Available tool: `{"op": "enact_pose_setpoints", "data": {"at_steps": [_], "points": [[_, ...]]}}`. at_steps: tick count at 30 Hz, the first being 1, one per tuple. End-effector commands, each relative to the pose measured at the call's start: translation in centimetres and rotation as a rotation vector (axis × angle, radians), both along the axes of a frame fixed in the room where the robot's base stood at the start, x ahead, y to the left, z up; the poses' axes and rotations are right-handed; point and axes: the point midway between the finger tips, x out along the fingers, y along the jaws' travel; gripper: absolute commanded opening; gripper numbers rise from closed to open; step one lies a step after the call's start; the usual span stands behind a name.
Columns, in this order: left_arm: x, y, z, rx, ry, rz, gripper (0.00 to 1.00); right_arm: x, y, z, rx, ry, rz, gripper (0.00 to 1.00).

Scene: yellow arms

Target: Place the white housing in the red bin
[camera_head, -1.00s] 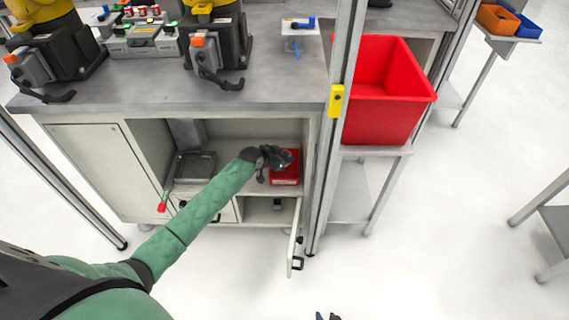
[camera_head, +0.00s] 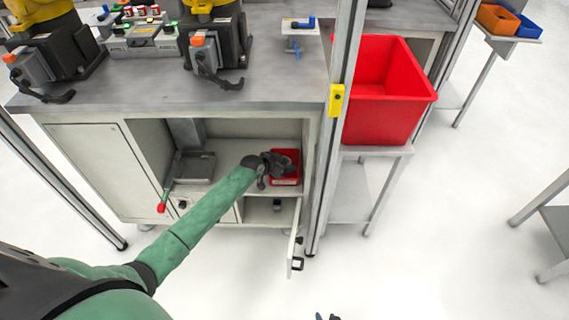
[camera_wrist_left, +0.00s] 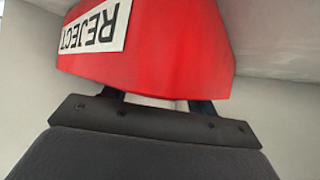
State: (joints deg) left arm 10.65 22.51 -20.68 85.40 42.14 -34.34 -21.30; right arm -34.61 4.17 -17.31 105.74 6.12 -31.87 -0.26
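A small red box (camera_head: 286,154) stands on the cabinet shelf, and in the left wrist view this red box (camera_wrist_left: 150,45) shows a REJECT label, upside down. My left gripper (camera_head: 277,164) is at the box's front left in the head view. In the wrist view its dark fingers (camera_wrist_left: 158,99) stand apart, their tips hidden by the box; nothing held is visible. A large red bin (camera_head: 388,112) stands right of the workbench. I cannot make out the white housing in any view. My right gripper (camera_head: 327,316) barely shows at the bottom edge, its opening unclear.
The cabinet's open door (camera_head: 296,247) juts out low, right of my left arm. A metal post (camera_head: 335,120) stands between cabinet and large bin. A grey tray (camera_head: 192,167) lies on the shelf's left.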

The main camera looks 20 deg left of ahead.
Motion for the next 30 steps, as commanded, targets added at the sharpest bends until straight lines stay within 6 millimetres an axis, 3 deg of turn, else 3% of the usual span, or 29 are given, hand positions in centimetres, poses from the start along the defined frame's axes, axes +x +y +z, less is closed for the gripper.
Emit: {"op": "enact_pose_setpoints", "data": {"at_steps": [8, 24, 30], "points": [[-0.4, 0.3, 0.6, 0.001, -0.001, 0.0, 0.58, 0.0, -0.1, 0.2, -0.001, 0.001, 0.0, 0.36], [-7.1, 4.0, 5.8, 0.002, -0.001, 0.0, 0.58, 0.1, -0.1, 0.7, -0.001, 0.002, 0.001, 0.36], [-8.4, 4.7, 6.8, 0.001, 0.0, -0.001, 0.58, 0.1, -0.1, 0.8, -0.001, 0.001, 0.001, 0.36]]}}
